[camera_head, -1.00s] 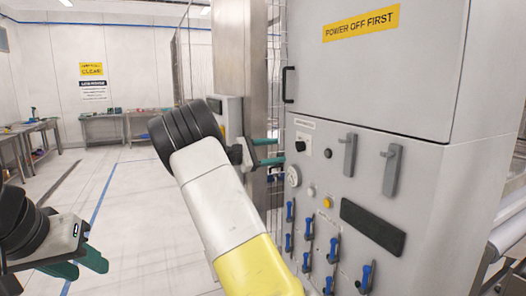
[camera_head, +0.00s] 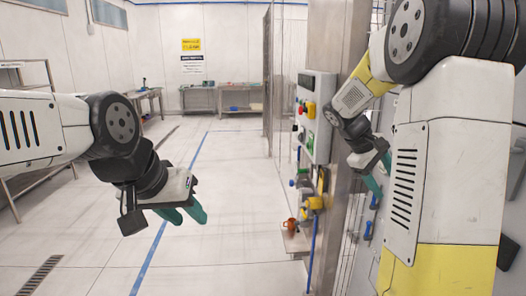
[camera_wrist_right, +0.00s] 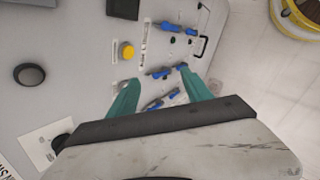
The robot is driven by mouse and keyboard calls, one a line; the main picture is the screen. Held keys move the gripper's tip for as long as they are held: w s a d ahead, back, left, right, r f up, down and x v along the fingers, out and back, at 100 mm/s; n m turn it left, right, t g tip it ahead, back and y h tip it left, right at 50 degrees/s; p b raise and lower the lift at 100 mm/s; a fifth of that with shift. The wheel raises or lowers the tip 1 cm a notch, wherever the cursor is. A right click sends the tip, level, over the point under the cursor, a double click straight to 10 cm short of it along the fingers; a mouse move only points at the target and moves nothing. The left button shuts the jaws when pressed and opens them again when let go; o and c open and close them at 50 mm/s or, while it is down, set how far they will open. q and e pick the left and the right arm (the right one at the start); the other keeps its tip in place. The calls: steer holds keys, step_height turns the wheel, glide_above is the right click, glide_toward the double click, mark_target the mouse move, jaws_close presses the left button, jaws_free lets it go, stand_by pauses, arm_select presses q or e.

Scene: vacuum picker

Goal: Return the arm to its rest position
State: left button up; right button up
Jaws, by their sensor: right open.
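My right arm comes down from the upper right in the head view, its elbow bent high. The right gripper (camera_head: 372,177) is small and partly hidden by my arm, in front of the grey cabinet. In the right wrist view its teal fingers (camera_wrist_right: 160,92) are apart with nothing held. Beyond them is the cabinet panel (camera_wrist_right: 75,50), with blue-handled switches (camera_wrist_right: 160,73) and a yellow button (camera_wrist_right: 126,50). I cannot tell the exact gap to the panel. My left gripper (camera_head: 187,213) hangs over open floor at the left, its teal fingers apart and empty.
A steel post (camera_head: 334,45) and a control box (camera_head: 315,112) with coloured buttons stand left of my right arm. Below is an orange cup-like item (camera_head: 291,225) on a small shelf. Benches (camera_head: 198,97) stand far back. The middle floor is clear.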

steer(key=s+a+r+m+t+y, duration=0.3)
steer(key=s+a+y, duration=0.6)
steer(key=s+a, duration=1)
steer(key=m+t, duration=0.2)
steer(key=shift+s+a+r+t, duration=0.2)
steer(key=shift+s+t, duration=0.1)
steer(key=shift+s, duration=0.1)
